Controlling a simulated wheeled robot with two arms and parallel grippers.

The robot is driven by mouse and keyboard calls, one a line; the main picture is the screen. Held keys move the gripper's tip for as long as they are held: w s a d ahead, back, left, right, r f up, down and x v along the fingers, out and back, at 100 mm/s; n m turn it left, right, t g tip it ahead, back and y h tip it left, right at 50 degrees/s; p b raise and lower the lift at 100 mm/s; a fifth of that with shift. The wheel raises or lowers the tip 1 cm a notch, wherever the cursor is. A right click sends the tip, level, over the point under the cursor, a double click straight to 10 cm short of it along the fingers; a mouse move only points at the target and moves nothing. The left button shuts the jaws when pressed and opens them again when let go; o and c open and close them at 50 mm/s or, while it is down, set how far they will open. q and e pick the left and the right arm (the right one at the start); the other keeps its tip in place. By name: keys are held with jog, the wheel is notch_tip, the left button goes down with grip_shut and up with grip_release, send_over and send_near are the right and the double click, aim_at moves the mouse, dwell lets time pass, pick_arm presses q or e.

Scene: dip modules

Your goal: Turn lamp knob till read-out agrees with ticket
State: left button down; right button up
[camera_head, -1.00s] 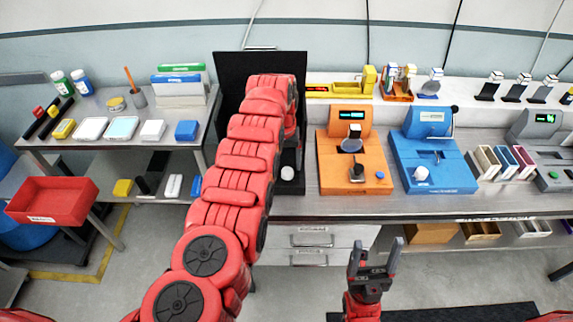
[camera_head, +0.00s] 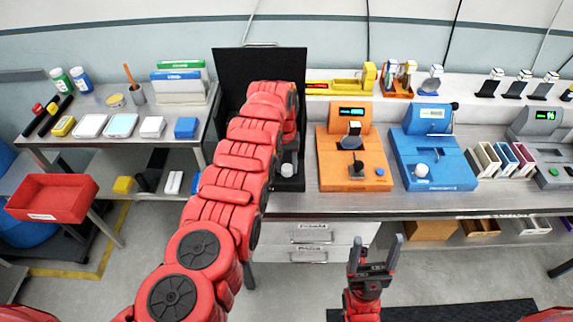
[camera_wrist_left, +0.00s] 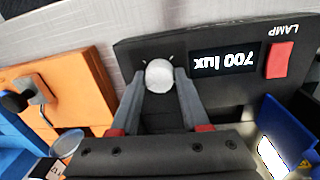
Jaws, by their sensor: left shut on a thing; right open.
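The lamp's black panel (camera_wrist_left: 222,95) appears upside down in the left wrist view, with the word LAMP and a red switch (camera_wrist_left: 280,60). Its read-out (camera_wrist_left: 225,61) shows 700 lux. The pale round knob (camera_wrist_left: 158,76) sits between the two fingers of my left gripper (camera_wrist_left: 160,88), which is shut on it. In the head view the black booth (camera_head: 230,75) stands behind my left arm, which hides most of my left gripper. My right gripper (camera_head: 375,252) is open and empty in front of the bench. I cannot make out a ticket with readable text.
An orange station (camera_head: 330,165) and a blue station (camera_head: 450,175) stand right of the booth on the bench. A side table (camera_head: 110,105) with bottles and boxes is at the left. A red bin (camera_head: 50,198) stands before it. Floor near my right gripper is clear.

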aim_at(285, 167)
pick_arm(q)
jog(key=b, duration=0.1)
jog(key=m+b, duration=0.1)
jog(key=shift+w+f+m+b, duration=0.15)
jog(key=shift+f+m+b, duration=0.15)
jog(key=shift+r+m+b, duration=0.25)
jog(key=shift+m+b, duration=0.25)
jog(key=shift+r, duration=0.15)
jog(key=shift+c, duration=1.9)
grip_release()
jog(key=shift+r, duration=0.25)
notch_tip(285, 167, up, 5)
jog(key=shift+a+f+b, duration=0.15)
jog(key=shift+f+b, duration=0.05)
jog(key=shift+b, duration=0.55)
notch_tip(285, 167, up, 12)
jog(key=p, duration=1.3)
jog(key=shift+a, duration=0.35)
